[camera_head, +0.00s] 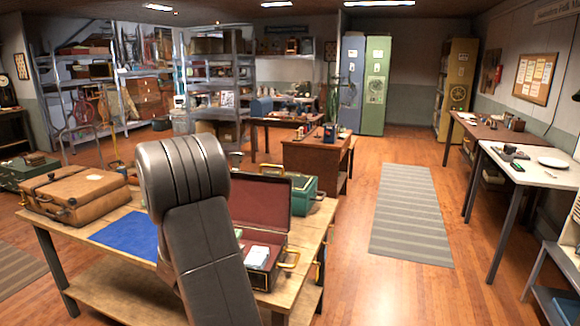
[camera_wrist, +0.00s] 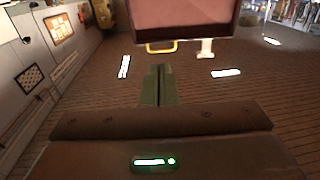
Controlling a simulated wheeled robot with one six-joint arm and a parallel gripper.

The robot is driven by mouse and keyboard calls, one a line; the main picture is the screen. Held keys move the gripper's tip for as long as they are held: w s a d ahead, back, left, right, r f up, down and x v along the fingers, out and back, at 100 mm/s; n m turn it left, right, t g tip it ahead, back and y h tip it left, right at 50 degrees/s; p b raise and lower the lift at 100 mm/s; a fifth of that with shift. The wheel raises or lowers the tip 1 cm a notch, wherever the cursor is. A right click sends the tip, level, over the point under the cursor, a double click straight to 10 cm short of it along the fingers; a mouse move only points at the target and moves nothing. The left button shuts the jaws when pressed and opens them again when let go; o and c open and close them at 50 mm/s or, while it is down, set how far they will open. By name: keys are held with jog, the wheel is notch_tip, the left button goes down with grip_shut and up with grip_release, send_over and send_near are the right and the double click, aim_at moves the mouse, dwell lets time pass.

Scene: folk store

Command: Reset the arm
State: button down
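My arm (camera_head: 205,225) rises as a dark grey link in front of the wooden table in the head view. My gripper is hidden there. In the wrist view my gripper (camera_wrist: 157,72) shows two greenish fingers lying close together, with nothing visible between them. The wrist view is turned over, with the brown ceiling and its lights filling much of it. A dark red panel (camera_wrist: 180,14) with a brass-coloured handle (camera_wrist: 161,46) below it shows beyond the fingertips, apart from them.
The wooden table (camera_head: 60,226) bears an open red-lined case (camera_head: 262,202), a brown suitcase (camera_head: 80,192), a blue mat (camera_head: 128,235) and a green box (camera_head: 303,190). My arm hides part of the table. Clear floor and a striped rug (camera_head: 410,215) lie to the right.

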jog(key=p+x, duration=0.1)
jog(key=x, duration=0.6)
jog(key=s+f+b, duration=0.3)
jog(key=f+b, duration=0.1)
jog(key=f, duration=0.3)
jog(key=shift+s+a+f+b, duration=0.25)
jog(key=shift+a+b, duration=0.1)
jog(key=shift+a, duration=0.15)
